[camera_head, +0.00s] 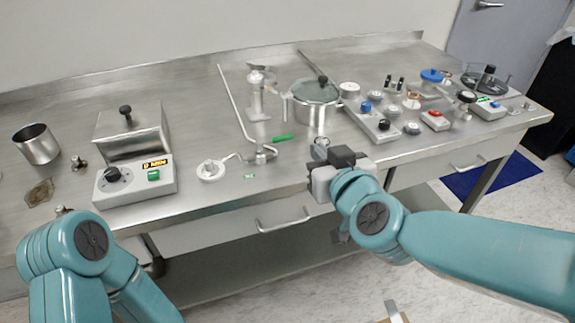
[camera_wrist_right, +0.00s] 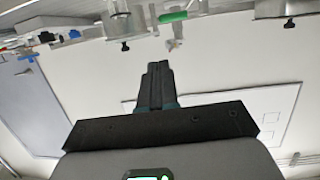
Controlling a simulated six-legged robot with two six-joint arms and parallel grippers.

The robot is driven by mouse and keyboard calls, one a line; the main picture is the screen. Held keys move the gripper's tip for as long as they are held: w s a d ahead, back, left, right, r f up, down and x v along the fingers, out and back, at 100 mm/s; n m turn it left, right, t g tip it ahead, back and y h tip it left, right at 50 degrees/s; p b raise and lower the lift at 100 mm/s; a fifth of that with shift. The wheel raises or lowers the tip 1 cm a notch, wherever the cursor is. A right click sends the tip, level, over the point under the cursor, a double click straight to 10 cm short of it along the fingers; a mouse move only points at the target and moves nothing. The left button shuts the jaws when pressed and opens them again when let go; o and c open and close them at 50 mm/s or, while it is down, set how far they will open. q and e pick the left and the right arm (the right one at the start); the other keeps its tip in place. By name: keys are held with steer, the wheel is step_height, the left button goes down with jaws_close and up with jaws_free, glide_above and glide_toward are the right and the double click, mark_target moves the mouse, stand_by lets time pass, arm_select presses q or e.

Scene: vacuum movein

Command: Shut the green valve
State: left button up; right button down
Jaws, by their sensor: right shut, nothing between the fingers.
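The green valve handle (camera_head: 283,138) is a small bright green bar on the steel bench, beside a metal pipe fitting (camera_head: 260,155) with a tall thin rod. In the right wrist view the green handle (camera_wrist_right: 173,17) shows near the top edge, beyond my fingertips and slightly to the right. My right gripper (camera_head: 320,150) is at the bench's front edge, to the right of and nearer than the handle, and apart from it. Its fingers (camera_wrist_right: 157,68) are shut together with nothing between them. My left arm shows at the lower left, but I cannot make out its gripper.
A lidded steel pot (camera_head: 314,105) stands behind my right gripper. A white round knob (camera_head: 210,170) lies left of the fitting, and a control box (camera_head: 136,185) stands farther left. Several small devices crowd the right side. The bench front (camera_head: 215,232) has drawer handles.

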arm_select(q)
steer(key=shift+f, duration=0.85)
arm_select(e)
steer(key=shift+s+a+r+y, duration=0.25)
steer(key=shift+s+a, duration=0.1)
steer(key=shift+a, duration=0.15)
steer(key=shift+s+a+r+y, duration=0.15)
steer(key=shift+s+a+y, duration=0.15)
steer(key=shift+a, duration=0.2)
steer(key=b, duration=0.2)
glide_above(275, 142)
steer(key=s+d, duration=0.3)
steer(key=s, duration=0.2)
step_height(275, 142, down, 2)
steer(key=shift+w+f+b, duration=0.95)
steer(key=shift+w+f, duration=0.05)
steer(key=shift+f, duration=0.25)
steer(key=shift+w+a+f, duration=0.15)
steer(key=shift+w+f, duration=0.25)
steer(key=shift+f, duration=0.05)
arm_select(q)
step_height(275, 142, down, 4)
steer(key=shift+r, duration=0.1)
steer(key=shift+b, duration=0.35)
arm_select(e)
steer(key=shift+n, duration=0.3)
